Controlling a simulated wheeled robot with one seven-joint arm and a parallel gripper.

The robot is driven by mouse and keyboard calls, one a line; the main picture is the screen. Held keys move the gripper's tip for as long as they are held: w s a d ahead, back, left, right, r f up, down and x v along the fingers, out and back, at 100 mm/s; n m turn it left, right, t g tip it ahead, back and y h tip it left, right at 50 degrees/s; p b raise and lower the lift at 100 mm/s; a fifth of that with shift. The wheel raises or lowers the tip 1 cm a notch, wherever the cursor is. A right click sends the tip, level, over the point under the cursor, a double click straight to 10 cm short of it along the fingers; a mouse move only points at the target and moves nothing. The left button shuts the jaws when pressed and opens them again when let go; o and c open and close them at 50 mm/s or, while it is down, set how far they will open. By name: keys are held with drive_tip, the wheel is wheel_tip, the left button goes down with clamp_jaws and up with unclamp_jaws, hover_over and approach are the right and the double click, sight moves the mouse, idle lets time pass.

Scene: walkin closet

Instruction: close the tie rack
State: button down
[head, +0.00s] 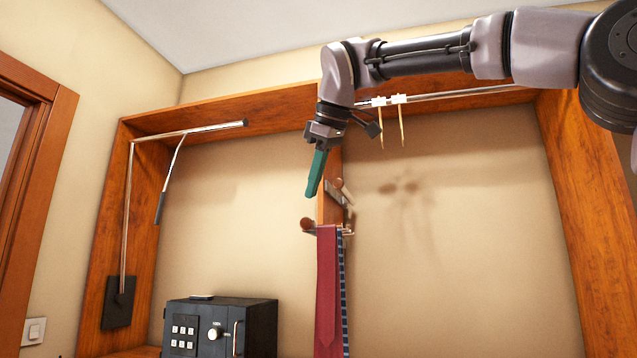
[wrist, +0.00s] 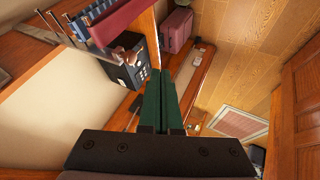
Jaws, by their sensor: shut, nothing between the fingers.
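The tie rack (head: 322,232) is mounted on the wooden divider in the middle of the closet. A dark red tie (head: 327,290) and a dark patterned tie hang from it. In the wrist view its thin metal rods (wrist: 62,32) stick out at the upper left, with red and blue ties over some of them and a round brown knob (wrist: 127,42) close by. My gripper (head: 313,190) has green fingers, shut and empty, pointing down above the rack, beside the divider. In the wrist view the gripper (wrist: 160,74) is apart from the rods and ties.
A black safe (head: 220,325) stands below at the left. A pull-down rod (head: 190,130) hangs in the left bay. Hangers (head: 390,105) hang on a rail (head: 460,95) behind my arm. The right bay below the rail looks clear.

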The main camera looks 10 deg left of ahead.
sight(314, 227)
drive_tip(key=w+a+f, duration=0.2)
drive_tip(key=w+f, duration=0.3)
drive_tip(key=w, duration=0.2)
drive_tip(key=shift+w+a, duration=0.15)
drive_tip(key=shift+w, duration=0.05)
drive_tip(key=w, duration=0.4)
drive_tip(key=shift+w+d, duration=0.2)
drive_tip(key=shift+w, duration=0.2)
